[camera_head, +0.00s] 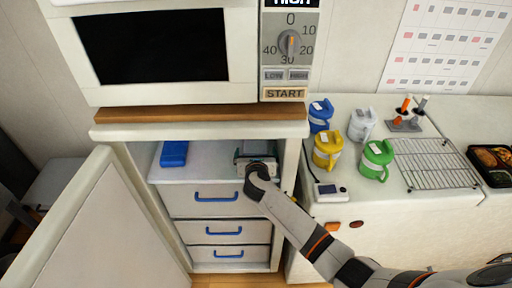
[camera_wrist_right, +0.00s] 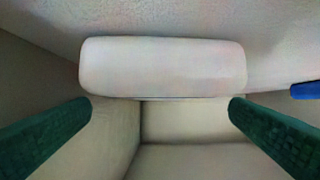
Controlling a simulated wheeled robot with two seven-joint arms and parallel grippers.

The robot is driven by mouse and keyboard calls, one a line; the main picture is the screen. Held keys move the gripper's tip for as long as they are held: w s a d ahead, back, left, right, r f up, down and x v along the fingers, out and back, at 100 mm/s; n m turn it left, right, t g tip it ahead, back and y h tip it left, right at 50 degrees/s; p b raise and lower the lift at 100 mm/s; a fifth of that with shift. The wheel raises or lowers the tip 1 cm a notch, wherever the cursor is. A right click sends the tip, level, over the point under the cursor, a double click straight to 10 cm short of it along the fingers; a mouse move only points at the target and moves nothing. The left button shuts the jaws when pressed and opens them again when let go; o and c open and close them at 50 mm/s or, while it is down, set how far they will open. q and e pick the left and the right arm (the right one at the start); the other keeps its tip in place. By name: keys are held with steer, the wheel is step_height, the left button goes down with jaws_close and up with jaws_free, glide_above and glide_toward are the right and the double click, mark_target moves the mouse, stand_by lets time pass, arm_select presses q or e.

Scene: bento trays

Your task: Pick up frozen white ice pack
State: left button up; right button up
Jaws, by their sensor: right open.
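A white block with rounded edges, the frozen white ice pack (camera_wrist_right: 162,66), lies crosswise ahead of my right gripper (camera_wrist_right: 160,104) in the right wrist view. The two green fingers are open and apart, with their tips just short of the pack's near edge. The fingers do not touch it as far as I can see. In the head view my right gripper (camera_head: 257,160) reaches into the open cabinet at the right of its upper shelf and mostly hides the pack. My left gripper is not in view.
A blue block (camera_head: 174,153) lies on the shelf's left; a blue edge shows in the wrist view (camera_wrist_right: 305,90). Cabinet walls and a microwave (camera_head: 170,50) above bound the opening. The door (camera_head: 115,225) stands open. Several mugs (camera_head: 328,150) and a wire rack (camera_head: 435,165) stand on the right counter.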

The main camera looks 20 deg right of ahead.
mark_target(256, 144)
steer(key=shift+x, duration=1.9)
steer(key=shift+r, duration=0.1)
steer(key=c, duration=1)
steer(key=shift+c, duration=0.8)
steer(key=shift+r, duration=0.1)
